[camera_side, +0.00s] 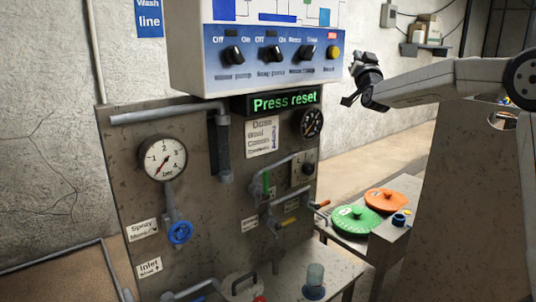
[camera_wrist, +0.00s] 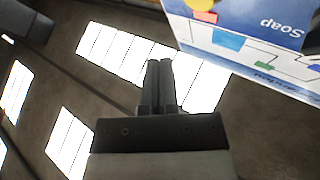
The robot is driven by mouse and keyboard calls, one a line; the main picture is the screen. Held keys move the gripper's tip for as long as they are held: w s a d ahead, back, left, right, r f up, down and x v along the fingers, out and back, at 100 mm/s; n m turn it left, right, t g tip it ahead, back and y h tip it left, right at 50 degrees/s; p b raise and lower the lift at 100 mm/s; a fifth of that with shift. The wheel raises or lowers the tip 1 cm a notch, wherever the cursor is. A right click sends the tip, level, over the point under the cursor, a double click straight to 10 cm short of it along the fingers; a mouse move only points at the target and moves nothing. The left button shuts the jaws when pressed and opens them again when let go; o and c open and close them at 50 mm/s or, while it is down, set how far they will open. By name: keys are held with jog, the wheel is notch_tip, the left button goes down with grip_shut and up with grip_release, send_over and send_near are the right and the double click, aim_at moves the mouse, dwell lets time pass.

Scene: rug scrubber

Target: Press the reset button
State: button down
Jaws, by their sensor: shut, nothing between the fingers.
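The yellow reset button (camera_side: 333,52) is on the right end of the blue strip of the control box (camera_side: 190,60) in the side view. A red lamp or label (camera_side: 332,36) is just above it. A green-lit display (camera_side: 285,101) below the box reads "Press reset". My gripper (camera_side: 346,101) is to the right of the box and lower than the button, apart from it in the picture. In the wrist view my gripper (camera_wrist: 160,63) has its two fingers together, empty. That view shows part of the box's diagram panel (camera_wrist: 235,45) upside down at upper right; the button is not visible there.
Several black knobs (camera_side: 273,53) sit left of the button. Below are a pressure gauge (camera_side: 164,158), pipes and a blue valve wheel (camera_side: 180,232). Green (camera_side: 355,220) and orange (camera_side: 386,200) discs lie on a side bench. Air between gripper and box looks clear.

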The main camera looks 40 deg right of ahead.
aim_at(338, 50)
jog(key=shift+w, duration=2.3)
jog(key=shift+w, duration=0.9)
dwell(1.5)
jog(key=shift+s, duration=0.95)
jog(key=shift+s, duration=2.5)
